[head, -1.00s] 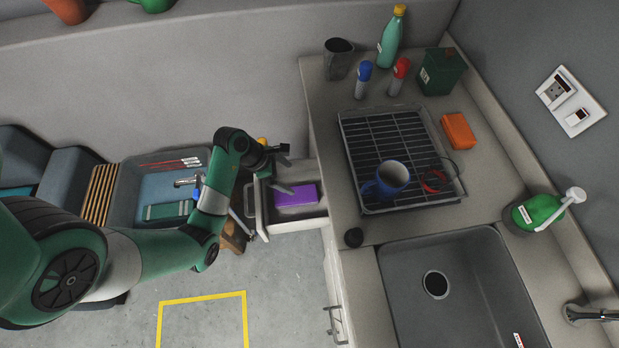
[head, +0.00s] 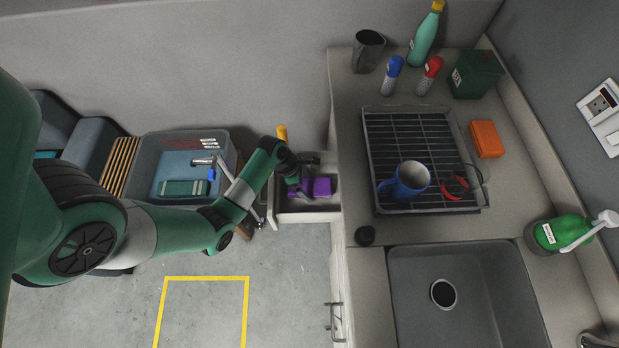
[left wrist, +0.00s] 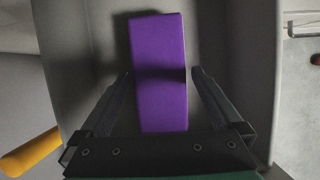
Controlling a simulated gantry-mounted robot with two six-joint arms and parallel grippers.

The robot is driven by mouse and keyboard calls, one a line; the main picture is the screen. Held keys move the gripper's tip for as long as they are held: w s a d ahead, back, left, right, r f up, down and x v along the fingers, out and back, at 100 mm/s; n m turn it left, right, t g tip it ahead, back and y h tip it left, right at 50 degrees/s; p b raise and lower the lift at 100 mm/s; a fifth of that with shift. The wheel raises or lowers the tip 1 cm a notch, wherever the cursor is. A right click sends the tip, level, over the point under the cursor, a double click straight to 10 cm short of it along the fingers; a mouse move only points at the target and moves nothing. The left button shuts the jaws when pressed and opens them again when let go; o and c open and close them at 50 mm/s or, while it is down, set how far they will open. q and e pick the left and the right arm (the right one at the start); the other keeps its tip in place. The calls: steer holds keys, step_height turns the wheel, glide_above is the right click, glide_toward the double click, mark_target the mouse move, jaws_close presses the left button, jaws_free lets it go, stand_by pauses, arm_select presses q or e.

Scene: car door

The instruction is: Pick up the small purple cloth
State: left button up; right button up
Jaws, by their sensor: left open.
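The small purple cloth (head: 321,187) is a flat, folded rectangle lying in the open drawer (head: 290,218) beside the counter. It also shows in the left wrist view (left wrist: 160,50), lengthwise between the fingers. My left gripper (head: 306,178) is over the drawer and hides part of the cloth in the head view. In the left wrist view its two fingers (left wrist: 160,78) are apart, one on each side of the cloth, with gaps to it. The gripper is open and empty. My right gripper is not in view.
The drawer walls (left wrist: 237,60) stand close around the fingers. A yellow-orange object (left wrist: 28,152) is beside the drawer. To the right, the counter holds a drying rack (head: 380,150) with a blue mug (head: 405,182). A blue-grey bin (head: 160,150) is at left.

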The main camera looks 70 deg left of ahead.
arm_select(q)
steer(key=shift+x, duration=0.85)
steer(key=c, duration=1.2)
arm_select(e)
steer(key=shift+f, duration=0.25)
arm_select(q)
steer(key=shift+o, duration=0.2)
steer(key=shift+r, duration=0.15)
